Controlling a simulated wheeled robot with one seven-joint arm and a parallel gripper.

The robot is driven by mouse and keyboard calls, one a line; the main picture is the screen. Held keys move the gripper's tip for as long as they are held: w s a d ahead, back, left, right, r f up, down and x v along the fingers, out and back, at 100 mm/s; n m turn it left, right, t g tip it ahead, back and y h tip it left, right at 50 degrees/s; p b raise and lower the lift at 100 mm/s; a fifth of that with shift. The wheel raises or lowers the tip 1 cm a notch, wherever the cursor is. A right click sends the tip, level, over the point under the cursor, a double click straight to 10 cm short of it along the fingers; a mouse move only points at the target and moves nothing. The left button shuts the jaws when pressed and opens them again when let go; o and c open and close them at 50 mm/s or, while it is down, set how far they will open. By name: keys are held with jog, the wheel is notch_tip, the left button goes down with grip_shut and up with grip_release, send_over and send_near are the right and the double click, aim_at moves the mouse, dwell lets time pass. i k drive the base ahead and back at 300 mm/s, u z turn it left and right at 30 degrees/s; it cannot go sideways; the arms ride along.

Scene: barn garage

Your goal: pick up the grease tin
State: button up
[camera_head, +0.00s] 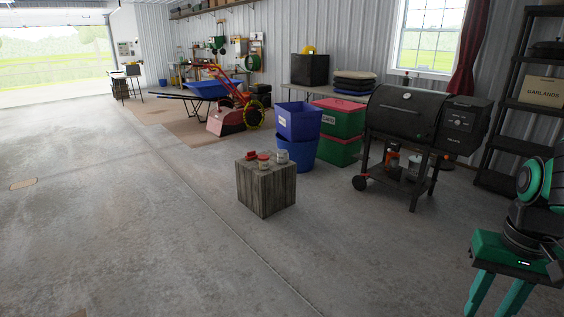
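A weathered wooden block (266,192) stands on the concrete floor near the middle of the view, with several small items on top. They include a small red item (251,155) at the left, another red-topped item (263,156) in the middle and a pale grey, tin-like item (282,157) at the right. They are too small to tell which is the grease tin. My gripper (496,298) hangs at the bottom right, far from the block, with its green fingers spread and nothing visible between them. The fingertips are partly cut off by the frame.
Blue bins (298,122) and red and green boxes (338,133) stand behind the block. A black grill (405,118) stands to its right, and a dark shelf (510,105) is at the far right. A blue wheelbarrow (210,88) is farther back.

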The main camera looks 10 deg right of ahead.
aim_at(282, 154)
jog(key=z, duration=0.45)
jog(key=i, duration=1.1)
jog(key=z, duration=0.75)
jog(key=i, duration=2.4)
jog(key=u, duration=0.75)
jog(key=i, duration=1.15)
jog(key=u, duration=0.95)
jog(key=i, duration=0.7)
jog(key=u, duration=0.15)
